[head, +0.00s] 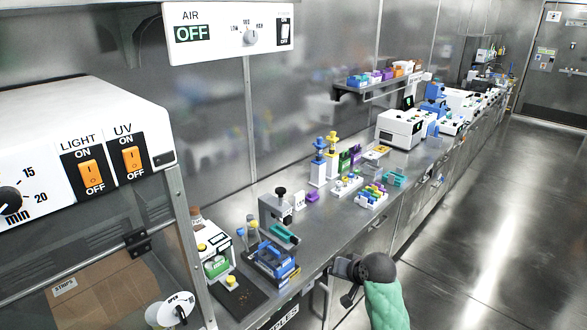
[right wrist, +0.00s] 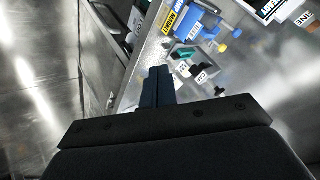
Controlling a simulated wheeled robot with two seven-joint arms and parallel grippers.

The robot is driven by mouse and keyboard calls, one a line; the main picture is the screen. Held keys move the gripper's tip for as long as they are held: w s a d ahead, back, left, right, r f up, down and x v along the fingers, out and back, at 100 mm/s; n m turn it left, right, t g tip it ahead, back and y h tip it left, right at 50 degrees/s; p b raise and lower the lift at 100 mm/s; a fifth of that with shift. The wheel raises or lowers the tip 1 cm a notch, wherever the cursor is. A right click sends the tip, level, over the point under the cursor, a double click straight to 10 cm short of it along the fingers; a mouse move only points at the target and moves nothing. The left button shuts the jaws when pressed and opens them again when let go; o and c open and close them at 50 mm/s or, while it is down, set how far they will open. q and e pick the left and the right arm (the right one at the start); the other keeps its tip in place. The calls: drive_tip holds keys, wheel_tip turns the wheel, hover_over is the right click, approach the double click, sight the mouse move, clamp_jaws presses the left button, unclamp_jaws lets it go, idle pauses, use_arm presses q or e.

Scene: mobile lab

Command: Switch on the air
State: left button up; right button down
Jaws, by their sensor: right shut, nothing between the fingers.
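The white air panel (head: 215,46) hangs at the top of the head view. Its small display (head: 195,33) reads OFF. A grey round knob (head: 250,38) with low-to-high marks sits right of it, and a white rocker switch (head: 285,31) in a dark frame is at the panel's right end. My right gripper (head: 346,285) is low in the head view, in front of the bench edge and well below the panel. Its fingers (right wrist: 157,86) are together and empty in the right wrist view. My left gripper is not in view.
A white cabinet (head: 70,115) with orange LIGHT and UV switches stands at the left. The steel bench (head: 330,215) carries a microscope (head: 278,210), racks and instruments. A loaded wall shelf (head: 375,86) is behind. The floor (head: 490,220) at right is clear.

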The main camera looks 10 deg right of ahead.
drive_tip(key=w+r+m+t+y, duration=0.4)
drive_tip(key=w+r, duration=1.8)
drive_tip(key=r, duration=0.3)
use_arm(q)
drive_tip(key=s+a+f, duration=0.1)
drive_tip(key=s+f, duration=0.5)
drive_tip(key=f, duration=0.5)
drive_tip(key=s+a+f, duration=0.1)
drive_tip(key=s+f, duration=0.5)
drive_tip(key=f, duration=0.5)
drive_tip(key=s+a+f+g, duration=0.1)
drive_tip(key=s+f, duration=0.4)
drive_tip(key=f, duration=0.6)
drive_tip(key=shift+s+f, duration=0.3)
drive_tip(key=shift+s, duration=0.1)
use_arm(e)
drive_tip(key=w+r+m+t+y, duration=0.1)
drive_tip(key=w+r, duration=0.2)
drive_tip(key=r, duration=0.8)
drive_tip(key=w+d+r+m+t+y, duration=0.1)
drive_tip(key=w+r+y, duration=0.1)
drive_tip(key=r, duration=1)
drive_tip(key=w+r+m+t+y, duration=0.1)
drive_tip(key=w+r, duration=0.3)
drive_tip(key=r, duration=0.7)
drive_tip(key=shift+d+r+t+y, duration=0.3)
drive_tip(key=shift+d+r+y, duration=0.05)
drive_tip(key=shift+d+y, duration=0.05)
